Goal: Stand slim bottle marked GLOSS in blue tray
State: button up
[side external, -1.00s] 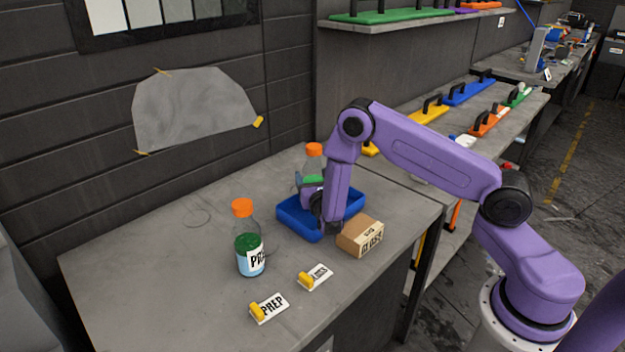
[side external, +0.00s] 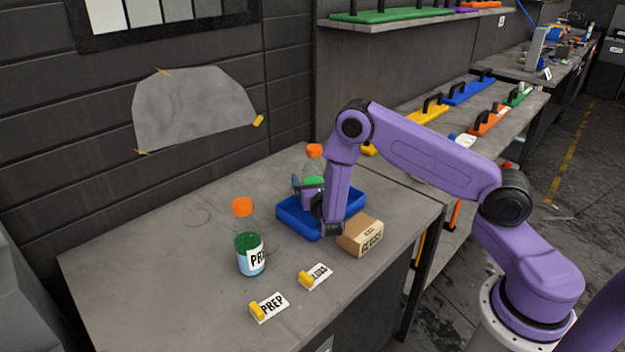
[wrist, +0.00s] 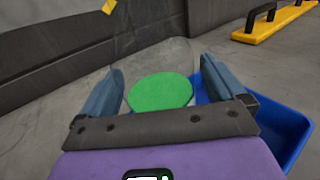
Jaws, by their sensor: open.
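A clear bottle with an orange cap (side external: 314,151) and green contents stands upright by the back of the blue tray (side external: 291,226). Its label is not visible, and its base is hidden, so I cannot tell whether it stands inside the tray. My gripper (side external: 307,192) is open around this bottle. In the wrist view, the bottle's green contents (wrist: 160,92) lie between the two spread fingers of my gripper (wrist: 172,88), with the blue tray (wrist: 292,132) to the right. Another orange-capped bottle (side external: 249,245), with green over blue contents and a label starting "PR", stands left of the tray.
A cardboard box (side external: 360,236) sits against the tray's front right. Two white cards with yellow clips lie in front: one reads PREP (side external: 272,307), the other shows "LOSS" (side external: 318,275). The bench's left side is clear.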

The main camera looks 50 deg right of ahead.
aim_at(316, 163)
jog(key=shift+s+a+r, duration=0.2)
jog(key=shift+s+a, duration=0.2)
jog(key=shift+s, duration=0.1)
jog(key=shift+s+a+r, duration=0.2)
jog(key=shift+s+a, duration=0.15)
jog(key=shift+s, duration=0.15)
jog(key=shift+r, duration=3.15)
